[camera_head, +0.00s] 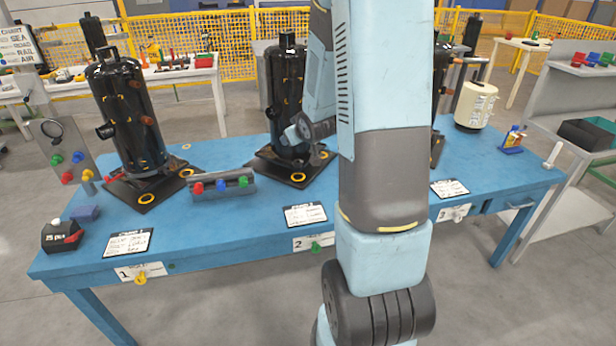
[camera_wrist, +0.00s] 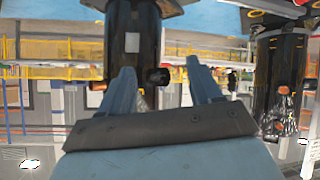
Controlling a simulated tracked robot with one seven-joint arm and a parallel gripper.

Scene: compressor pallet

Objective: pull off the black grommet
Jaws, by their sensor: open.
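In the wrist view, which is upside down, a short round black piece (camera_wrist: 158,76), which looks like the black grommet, sticks out from the side of a black compressor (camera_wrist: 132,35). This is the middle compressor (camera_head: 287,80) in the head view, where my arm hides its right side. My gripper (camera_wrist: 162,72) is open, its two blue-grey fingers apart and empty. The black piece appears between the fingertips in the picture; I cannot tell how far ahead it is. An orange-brown plug (camera_wrist: 97,86) sits on the compressor's other side.
Another black compressor (camera_head: 125,110) stands at the left of the blue table (camera_head: 240,222). A rack (camera_head: 222,188) of coloured knobs lies between the compressors. A cream tank (camera_head: 476,104) stands at the right. A small black box (camera_head: 62,236) sits at the left front corner. Label cards lie along the front.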

